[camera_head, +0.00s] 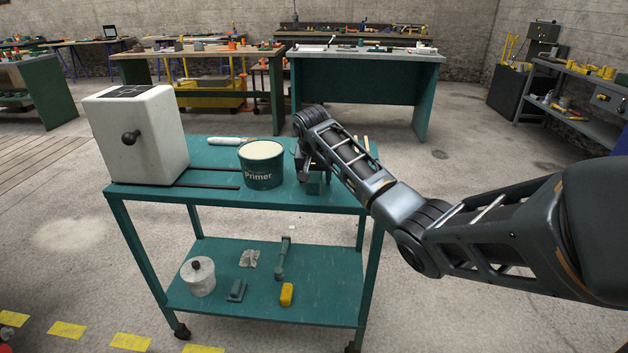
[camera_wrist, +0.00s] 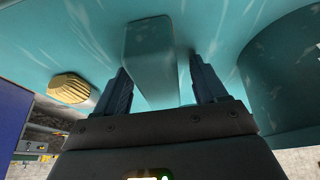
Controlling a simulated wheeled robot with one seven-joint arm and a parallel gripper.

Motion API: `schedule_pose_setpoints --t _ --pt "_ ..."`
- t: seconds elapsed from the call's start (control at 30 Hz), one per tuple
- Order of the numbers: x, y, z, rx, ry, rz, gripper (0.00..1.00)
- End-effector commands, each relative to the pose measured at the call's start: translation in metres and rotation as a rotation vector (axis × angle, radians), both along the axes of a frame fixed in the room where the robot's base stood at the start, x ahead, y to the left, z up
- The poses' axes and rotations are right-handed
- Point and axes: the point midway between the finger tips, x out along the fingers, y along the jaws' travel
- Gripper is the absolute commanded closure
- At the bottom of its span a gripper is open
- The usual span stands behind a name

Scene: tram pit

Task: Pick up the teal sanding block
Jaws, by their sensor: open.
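The teal sanding block (camera_wrist: 152,48) lies on the teal cart top, between the two fingers of my gripper (camera_wrist: 158,66) in the wrist view. In the head view my gripper (camera_head: 311,176) is low over the cart top, right of the primer bucket. A small teal part of the block (camera_head: 315,187) shows below it; the arm hides most of the rest.
The primer bucket (camera_head: 262,166) stands close left of my gripper. A white box (camera_head: 137,135) with a dark knob stands at the cart's left end. A white tube (camera_head: 228,140) lies behind the bucket. A yellow ribbed object (camera_wrist: 69,88) is near the gripper. The lower shelf (camera_head: 330,275) holds several items.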

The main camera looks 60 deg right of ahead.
Motion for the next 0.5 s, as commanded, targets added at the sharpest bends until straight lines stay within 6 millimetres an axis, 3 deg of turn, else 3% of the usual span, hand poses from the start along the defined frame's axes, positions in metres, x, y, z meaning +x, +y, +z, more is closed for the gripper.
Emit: schedule_pose_setpoints --t 0.07,0.5 --pt "0.0000 -0.0001 0.0000 0.000 0.000 0.000 0.30" --pt "0.0001 -0.0002 0.0003 0.000 0.000 0.000 0.72"
